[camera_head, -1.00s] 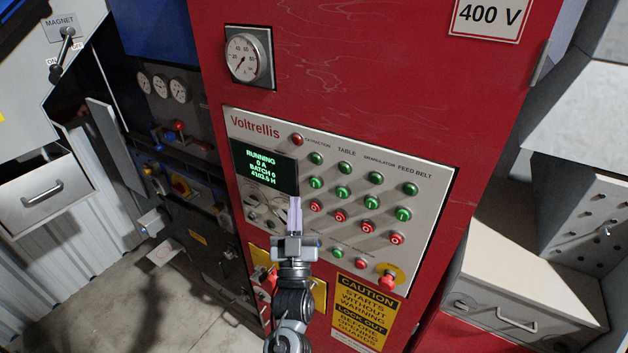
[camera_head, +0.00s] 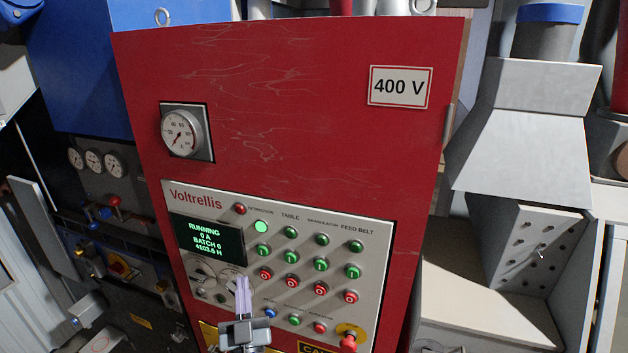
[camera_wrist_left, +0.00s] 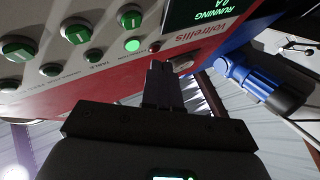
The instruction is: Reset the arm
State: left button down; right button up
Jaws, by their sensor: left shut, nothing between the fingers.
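My left gripper (camera_head: 243,284) is shut and empty, its pale fingers pointing up in front of the lower left of the control panel (camera_head: 376,300). In the left wrist view its dark fingers (camera_wrist_left: 160,70) are together near the panel's edge. The panel carries a display (camera_head: 207,238) reading "RUNNING, 0 A, BATCH 0". Rows of green and red buttons sit to its right. One green lamp (camera_head: 261,227) under "EXTRACTION" glows brightly, and a lit green one (camera_wrist_left: 132,45) also shows in the wrist view. My right gripper is in no view.
The panel is on a red cabinet (camera_head: 300,130) with a dial gauge (camera_head: 182,132) and a "400 V" sign (camera_head: 399,87). A red emergency knob (camera_head: 348,342) is at the panel's lower right. Dark machinery with gauges stands left, a grey hopper (camera_head: 530,130) right. A blue connector (camera_wrist_left: 245,75) shows in the wrist view.

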pick_arm(q)
jog(key=s+a+f+m+g+h+p, duration=0.2)
jog(key=s+f+g+h, duration=0.1)
jog(key=s+f, duration=0.45)
jog(key=s+a+f+m+g+h+p, duration=0.2)
jog(key=s+f+g+h+p, duration=0.1)
jog(key=s+f, duration=0.45)
jog(key=s+f+g, duration=0.3)
jog(key=s+g, duration=0.4)
jog(key=s, duration=0.3)
jog(key=s+d+f+m+g+h+p, duration=0.1)
jog(key=s+f+g, duration=0.1)
jog(key=s+g, duration=0.5)
jog(key=s, duration=0.3)
jog(key=shift+f, duration=0.4)
